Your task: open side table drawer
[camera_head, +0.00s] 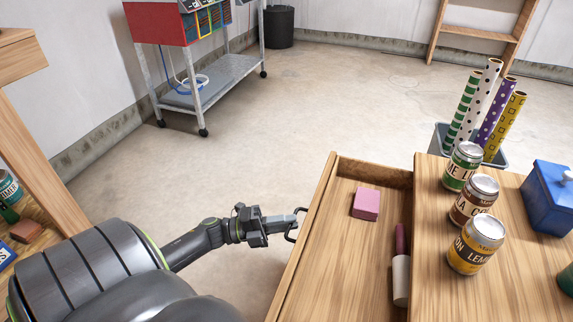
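The side table (438,285) is a light wooden table at the right. Its drawer (336,247) is pulled out to the left, and its inside shows from above. A thin dark handle (299,211) is on the drawer's front. My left gripper (289,222) is at this handle, its grey fingers close together around the handle's middle. A pink block (366,204) lies in the drawer. My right gripper is not in view.
Several cans (472,200), a blue box (549,197) and part of a green object stand on the tabletop. A bin of patterned rolls (483,113) is behind. A red-topped cart (203,80) stands at the back left. The concrete floor between is clear.

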